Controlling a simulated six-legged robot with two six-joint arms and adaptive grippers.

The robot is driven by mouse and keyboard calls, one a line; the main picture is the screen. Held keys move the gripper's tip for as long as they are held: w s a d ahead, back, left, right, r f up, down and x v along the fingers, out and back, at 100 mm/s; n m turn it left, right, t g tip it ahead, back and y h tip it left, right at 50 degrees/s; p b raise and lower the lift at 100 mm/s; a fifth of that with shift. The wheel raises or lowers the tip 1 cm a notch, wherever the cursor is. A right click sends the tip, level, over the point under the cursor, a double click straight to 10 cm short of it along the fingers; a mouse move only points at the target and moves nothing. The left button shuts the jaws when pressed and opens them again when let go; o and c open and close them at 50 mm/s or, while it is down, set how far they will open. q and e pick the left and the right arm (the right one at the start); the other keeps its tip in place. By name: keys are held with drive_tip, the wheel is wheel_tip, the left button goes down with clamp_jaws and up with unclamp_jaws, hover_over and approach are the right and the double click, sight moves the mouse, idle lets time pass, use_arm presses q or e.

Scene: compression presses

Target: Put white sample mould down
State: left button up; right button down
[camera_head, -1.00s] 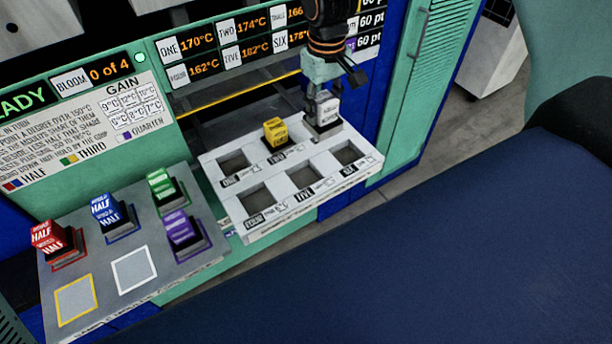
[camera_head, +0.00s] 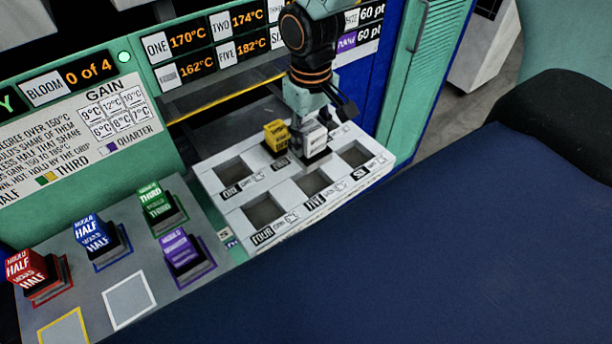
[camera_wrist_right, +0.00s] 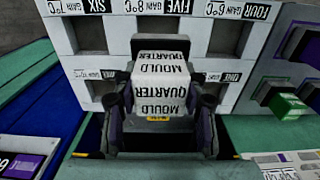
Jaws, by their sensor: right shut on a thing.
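My right gripper (camera_head: 313,112) is shut on the white sample mould (camera_head: 314,139), a white block on a dark base labelled "MOULD QUARTER". The mould is over the middle of the white six-slot tray (camera_head: 288,190), near slots two and five. I cannot tell its exact height above the tray. In the right wrist view, the mould (camera_wrist_right: 160,88) sits between the fingers of the gripper (camera_wrist_right: 160,105) and hides part of the tray (camera_wrist_right: 200,65). My left gripper is not in view.
A grey board (camera_head: 95,268) at lower left holds red (camera_head: 27,267), blue (camera_head: 89,232), green (camera_head: 154,200) and purple (camera_head: 180,248) moulds. Its white-outlined square (camera_head: 128,300) and yellow-outlined square (camera_head: 62,330) are empty. The press panel stands behind the tray.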

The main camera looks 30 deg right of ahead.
sight(312, 158)
drive_tip(key=f, duration=0.5)
drive_tip(key=shift+s+d, duration=0.35)
drive_tip(key=shift+d, duration=0.05)
drive_tip(key=shift+a+f, duration=0.2)
drive_tip(key=shift+f, duration=0.25)
wheel_tip(312, 158, down, 3)
drive_tip(key=shift+w+b, duration=0.1)
drive_tip(key=shift+b, duration=0.3)
drive_tip(key=shift+d+f, duration=0.1)
drive_tip(key=shift+d, duration=0.1)
drive_tip(key=shift+a+f, duration=0.1)
drive_tip(key=shift+a, duration=0.1)
drive_tip(key=c, duration=1.1)
unclamp_jaws()
drive_tip(key=o, duration=0.4)
drive_tip(key=shift+d, duration=0.1)
drive_tip(key=shift+c, duration=0.2)
